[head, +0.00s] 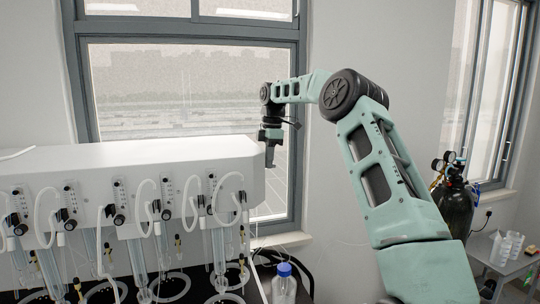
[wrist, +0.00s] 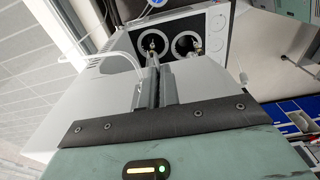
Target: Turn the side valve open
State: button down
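The white distiller (head: 130,165) fills the left of the head view; its right end is beside my gripper (head: 270,158), which points down. A small brass side valve fitting (wrist: 152,47) shows in the left recess. Another fitting (wrist: 194,50) shows in the right one. My gripper's dark fingers (wrist: 160,72) lie close together and point toward the left recess. A pale piece shows by their tips. Whether they touch or grip the valve is unclear.
Several flow meters with black knobs and looped tubes (head: 145,195) line the distiller's front. A blue-capped bottle (head: 284,285) stands below its right end. A black gas cylinder (head: 456,208) and a side table (head: 495,250) with bottles stand right. A window is behind.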

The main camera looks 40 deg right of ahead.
jog(key=shift+r+h+p, duration=0.1)
jog(key=shift+h+p, duration=0.25)
jog(key=shift+h, duration=0.15)
jog(key=c, duration=1.6)
grip_release()
jog(key=shift+a, duration=0.1)
jog(key=shift+c, duration=0.2)
